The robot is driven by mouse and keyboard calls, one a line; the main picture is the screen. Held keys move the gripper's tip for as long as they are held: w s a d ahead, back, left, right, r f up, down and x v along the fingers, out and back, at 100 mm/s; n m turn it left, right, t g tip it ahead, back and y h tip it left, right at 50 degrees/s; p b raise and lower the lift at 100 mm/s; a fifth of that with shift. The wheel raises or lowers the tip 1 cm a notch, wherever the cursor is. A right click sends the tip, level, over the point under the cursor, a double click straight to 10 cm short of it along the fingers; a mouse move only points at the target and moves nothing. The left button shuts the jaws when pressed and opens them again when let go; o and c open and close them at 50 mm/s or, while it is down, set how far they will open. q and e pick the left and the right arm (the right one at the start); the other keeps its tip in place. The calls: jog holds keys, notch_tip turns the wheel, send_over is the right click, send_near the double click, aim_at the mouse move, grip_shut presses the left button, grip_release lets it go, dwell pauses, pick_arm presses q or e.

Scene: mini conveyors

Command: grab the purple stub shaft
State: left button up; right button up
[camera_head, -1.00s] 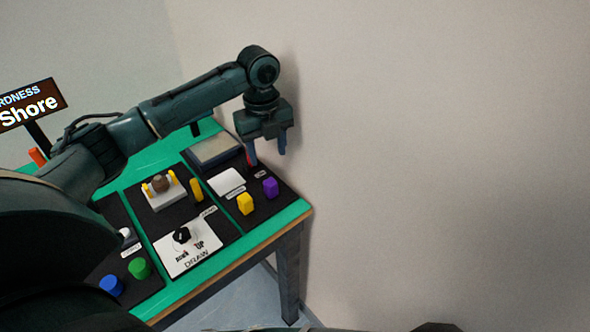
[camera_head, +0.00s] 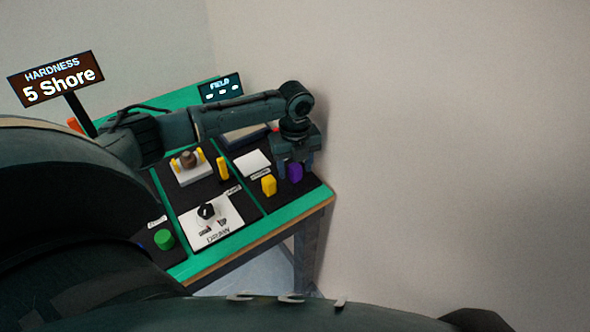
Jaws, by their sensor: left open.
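The purple stub shaft (camera_head: 295,173) stands on the black mat at the right end of the green table. My left gripper (camera_head: 295,167) points down over it and is open. One finger shows to the left of the shaft and the other to its right. The gripper body hides the space just above the shaft, and I cannot tell whether the fingers touch it. My right gripper is out of view.
A yellow block (camera_head: 268,185) stands close to the left of the shaft. A white pad (camera_head: 252,162) lies behind it. A white panel with a black knob (camera_head: 207,211) is nearer the front. A wall rises close at the right.

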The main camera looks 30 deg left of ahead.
pick_arm(q)
jog(key=shift+f, duration=0.85)
jog(key=shift+c, duration=0.3)
jog(key=c, duration=1)
jog(key=shift+c, duration=0.2)
jog(key=shift+r, duration=0.15)
